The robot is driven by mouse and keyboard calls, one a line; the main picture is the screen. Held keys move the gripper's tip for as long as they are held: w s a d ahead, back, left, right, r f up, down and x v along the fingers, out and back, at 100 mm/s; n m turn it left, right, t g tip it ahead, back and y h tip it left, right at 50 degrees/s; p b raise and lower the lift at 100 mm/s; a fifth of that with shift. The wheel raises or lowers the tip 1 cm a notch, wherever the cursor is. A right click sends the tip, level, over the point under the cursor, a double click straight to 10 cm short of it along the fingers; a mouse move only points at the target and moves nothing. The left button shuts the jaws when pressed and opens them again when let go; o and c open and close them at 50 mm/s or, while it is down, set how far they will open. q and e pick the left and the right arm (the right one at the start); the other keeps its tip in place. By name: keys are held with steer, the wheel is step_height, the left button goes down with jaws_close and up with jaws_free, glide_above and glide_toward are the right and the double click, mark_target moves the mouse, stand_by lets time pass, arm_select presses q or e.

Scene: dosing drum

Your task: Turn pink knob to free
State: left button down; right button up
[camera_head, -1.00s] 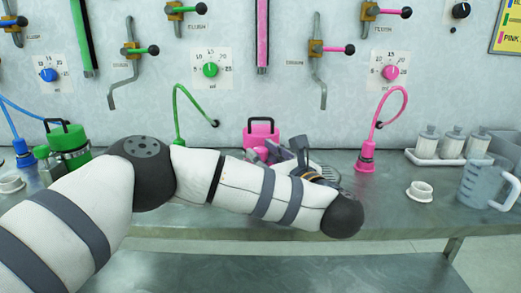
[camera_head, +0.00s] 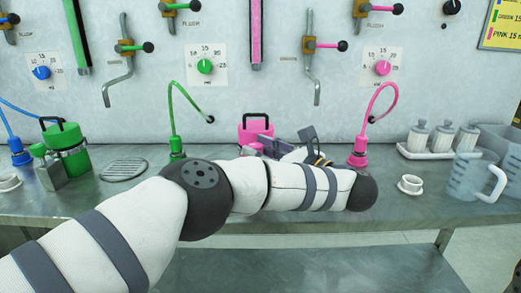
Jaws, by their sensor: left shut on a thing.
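The pink knob (camera_head: 383,68) is a round dial on a white scale plate on the wall at the right, with nothing touching it. Its exact pointer direction is too small to read. My left arm crosses the picture low over the bench. My left gripper (camera_head: 294,148) is beside the pink canister (camera_head: 256,129), which has a black handle and stands at the back of the bench. The gripper is shut on what looks like part of this canister; the fingertips are partly hidden. My right gripper is not in view.
A pink hose coupling (camera_head: 358,152) stands just right of the gripper. A white cup (camera_head: 410,185), a clear jug (camera_head: 468,178) and a tray (camera_head: 428,153) of small bottles are further right.

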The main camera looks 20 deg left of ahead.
arm_select(q)
steer(key=c, duration=1.2)
jaws_free()
steer(key=shift+a, duration=0.1)
steer(key=shift+c, duration=0.2)
steer(key=v, duration=0.7)
steer(key=shift+s+d, duration=0.15)
steer(key=shift+d, duration=0.05)
